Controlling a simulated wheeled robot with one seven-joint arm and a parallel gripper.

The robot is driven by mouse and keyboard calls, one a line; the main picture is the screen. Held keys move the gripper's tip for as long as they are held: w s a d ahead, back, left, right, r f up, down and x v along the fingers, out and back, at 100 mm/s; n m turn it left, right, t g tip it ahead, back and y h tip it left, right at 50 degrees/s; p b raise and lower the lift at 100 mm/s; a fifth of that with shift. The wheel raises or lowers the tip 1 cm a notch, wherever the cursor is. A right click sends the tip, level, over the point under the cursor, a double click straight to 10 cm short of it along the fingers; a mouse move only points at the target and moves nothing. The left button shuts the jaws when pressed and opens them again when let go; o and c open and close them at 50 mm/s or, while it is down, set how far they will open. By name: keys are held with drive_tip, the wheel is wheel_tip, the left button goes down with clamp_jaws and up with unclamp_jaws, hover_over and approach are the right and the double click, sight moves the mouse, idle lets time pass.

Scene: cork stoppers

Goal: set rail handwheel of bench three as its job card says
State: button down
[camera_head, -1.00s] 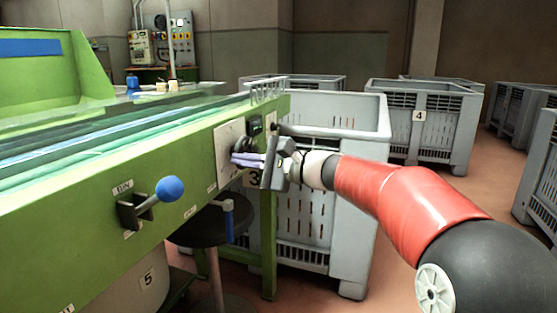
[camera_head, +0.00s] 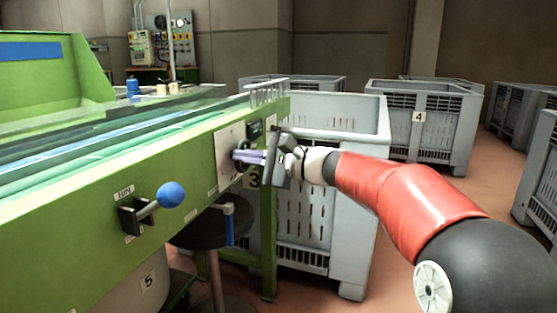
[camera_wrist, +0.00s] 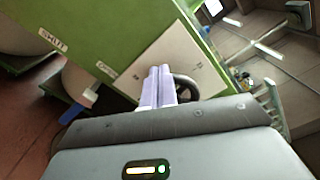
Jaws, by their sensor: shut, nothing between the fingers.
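The rail handwheel (camera_wrist: 186,88) is a dark ring on a pale plate (camera_head: 229,148) at the right end of the green bench's side. It shows in the wrist view just right of my fingers, which hide part of it. My gripper (camera_head: 240,155) is shut and empty, its pale fingers pointing at the wheel. In the wrist view the two fingers (camera_wrist: 160,72) lie side by side over the plate, next to the wheel's rim. I cannot tell whether they touch it. No readable job card shows.
A blue-knobbed lever (camera_head: 170,194) sticks out of the bench's side (camera_head: 75,215). A blue-handled valve (camera_head: 228,210) and a dark round stool (camera_head: 203,232) are below. Grey crates (camera_head: 350,200) stand behind my arm.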

sight(249, 144)
drive_tip(key=shift+w+d+r+p, duration=0.15)
drive_tip(key=shift+w+r+p, duration=0.3)
drive_tip(key=shift+r, duration=0.15)
drive_tip(key=shift+w+d+r+p, duration=0.1)
drive_tip(key=shift+w+r+p, duration=0.25)
drive_tip(key=shift+r, duration=0.2)
drive_tip(key=shift+r, duration=0.15)
idle(0.4)
drive_tip(key=b+v, duration=0.1)
drive_tip(key=v, duration=0.5)
drive_tip(key=shift+s+r, duration=0.15)
drive_tip(key=shift+r, duration=0.1)
drive_tip(key=shift+d, duration=0.1)
